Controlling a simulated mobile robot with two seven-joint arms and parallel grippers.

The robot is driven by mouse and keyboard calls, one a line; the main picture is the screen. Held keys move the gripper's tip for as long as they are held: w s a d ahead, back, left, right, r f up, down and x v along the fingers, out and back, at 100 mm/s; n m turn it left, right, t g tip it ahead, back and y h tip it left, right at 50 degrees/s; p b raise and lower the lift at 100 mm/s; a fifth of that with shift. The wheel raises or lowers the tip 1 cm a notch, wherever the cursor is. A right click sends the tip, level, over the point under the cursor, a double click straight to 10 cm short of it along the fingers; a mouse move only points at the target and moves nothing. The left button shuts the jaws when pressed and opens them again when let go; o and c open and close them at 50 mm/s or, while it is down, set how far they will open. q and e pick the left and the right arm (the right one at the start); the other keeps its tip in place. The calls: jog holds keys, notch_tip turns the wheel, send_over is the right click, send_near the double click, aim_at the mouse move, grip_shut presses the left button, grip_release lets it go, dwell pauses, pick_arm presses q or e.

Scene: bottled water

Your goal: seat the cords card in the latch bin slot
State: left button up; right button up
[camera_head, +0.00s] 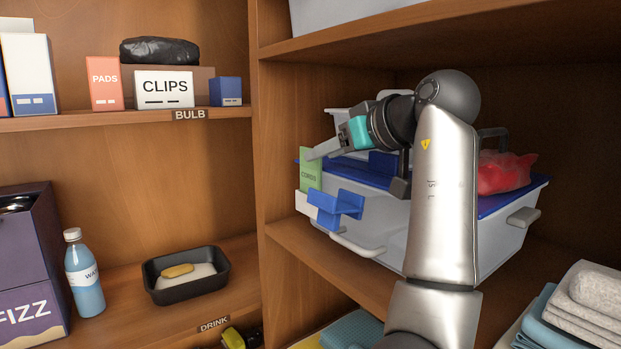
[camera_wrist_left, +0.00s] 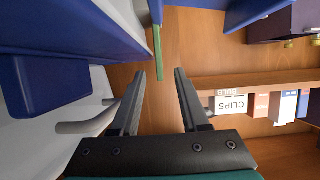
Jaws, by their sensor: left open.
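The green cords card (camera_head: 311,168) stands upright at the left front corner of the clear latch bin (camera_head: 385,222), beside the blue latch (camera_head: 338,206) and above a white plate (camera_head: 305,203). Its lower edge meets that area, and I cannot tell how deep it sits in the slot. My left gripper (camera_head: 322,150) is open at the card's upper part. In the left wrist view, the card shows edge-on as a thin green strip (camera_wrist_left: 157,48) between the open fingertips (camera_wrist_left: 162,72), with gaps to both sides. My right gripper is out of view.
A wooden divider (camera_head: 258,130) stands just left of the bin. A red bag (camera_head: 505,172) lies on the bin's blue lid. Folded towels (camera_head: 585,305) are at lower right. The left shelves hold a CLIPS box (camera_head: 164,89), a water bottle (camera_head: 84,275) and a black tray (camera_head: 186,292).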

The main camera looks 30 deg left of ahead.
pick_arm(q)
jog(key=a, duration=0.1)
jog(key=w+a+p, duration=0.1)
jog(key=a, duration=0.1)
jog(key=shift+w+a, duration=0.25)
jog(key=shift+a, duration=0.05)
jog(key=shift+w+a+f+p, duration=0.25)
jog(key=shift+a+p, duration=0.15)
jog(key=shift+a, duration=0.15)
jog(key=shift+c, duration=0.2)
jog(key=shift+c, duration=0.7)
grip_shut()
